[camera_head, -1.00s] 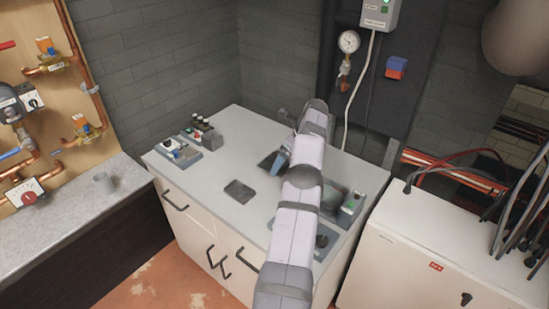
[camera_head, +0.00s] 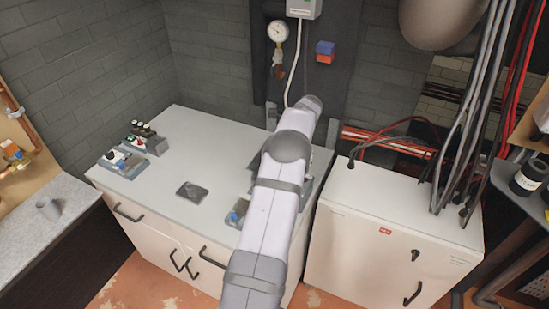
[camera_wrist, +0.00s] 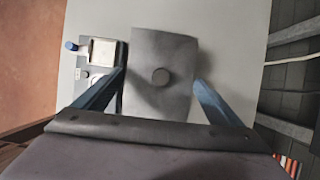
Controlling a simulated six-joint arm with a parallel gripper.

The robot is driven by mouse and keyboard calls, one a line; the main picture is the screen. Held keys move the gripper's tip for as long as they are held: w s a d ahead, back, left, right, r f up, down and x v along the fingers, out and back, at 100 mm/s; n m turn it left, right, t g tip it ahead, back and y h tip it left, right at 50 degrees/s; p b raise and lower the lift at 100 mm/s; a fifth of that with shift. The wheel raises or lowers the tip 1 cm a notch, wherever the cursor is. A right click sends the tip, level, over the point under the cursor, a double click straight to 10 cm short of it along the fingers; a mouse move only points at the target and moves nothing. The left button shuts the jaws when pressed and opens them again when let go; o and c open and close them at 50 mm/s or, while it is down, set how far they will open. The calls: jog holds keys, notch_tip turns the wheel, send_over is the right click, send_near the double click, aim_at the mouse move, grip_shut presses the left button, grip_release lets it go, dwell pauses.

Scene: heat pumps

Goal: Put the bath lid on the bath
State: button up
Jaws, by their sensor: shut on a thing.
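In the wrist view, my gripper (camera_wrist: 160,80) has its two blue fingers on either side of a grey flat plate with a round knob, which looks like the bath lid (camera_wrist: 160,48). The gripper is shut on it. Beside it to the left is a dark device with a pale square top and a blue knob, possibly the bath (camera_wrist: 102,52). The same blue-knobbed device shows at the table's front in the head view (camera_head: 238,213), partly behind my arm. My arm hides the gripper and most of the lid there.
A dark flat plate (camera_head: 192,191) lies mid-table. Small devices (camera_head: 122,163) stand at the table's left. The back left of the white tabletop (camera_head: 195,135) is clear. A white cabinet (camera_head: 350,225) with cables stands to the right, and a gauge (camera_head: 278,32) hangs behind.

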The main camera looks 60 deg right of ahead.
jog(key=shift+f+b, duration=1.85)
jog(key=shift+f, duration=0.1)
jog(key=shift+p, duration=1)
dwell(1.0)
jog(key=shift+f+b, duration=0.3)
jog(key=shift+f, duration=0.5)
dwell(0.9)
jog(key=o, duration=0.9)
jog(key=shift+r, duration=0.1)
jog(key=shift+b+v, duration=1.35)
jog(key=shift+v, duration=2.25)
